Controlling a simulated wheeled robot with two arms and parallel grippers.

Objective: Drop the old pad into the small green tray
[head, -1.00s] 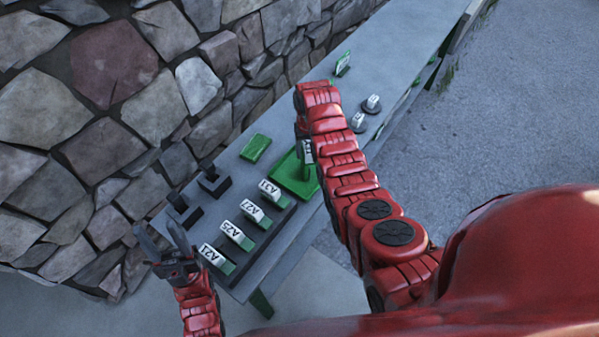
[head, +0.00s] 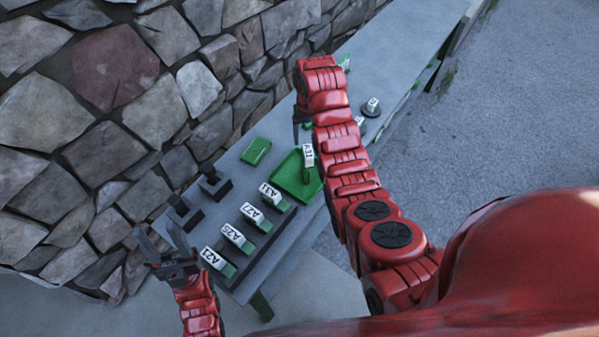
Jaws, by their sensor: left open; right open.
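A green tray (head: 286,178) lies flat on the grey bench. I cannot tell whether this is the old pad. My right gripper (head: 302,128) is open, just above and left of the tag, partly hidden by its own arm, and looks clear of the piece. My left gripper (head: 163,247) is open and empty off the bench's near left end.
A smaller green slab or tray (head: 256,151) lies behind the tray. Several tagged green pieces, one marked A27 (head: 253,213), stand in a dark rack in front. Two black holders (head: 213,184) stand at left. A tagged round base (head: 372,107) stands further along. A stone wall backs the bench.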

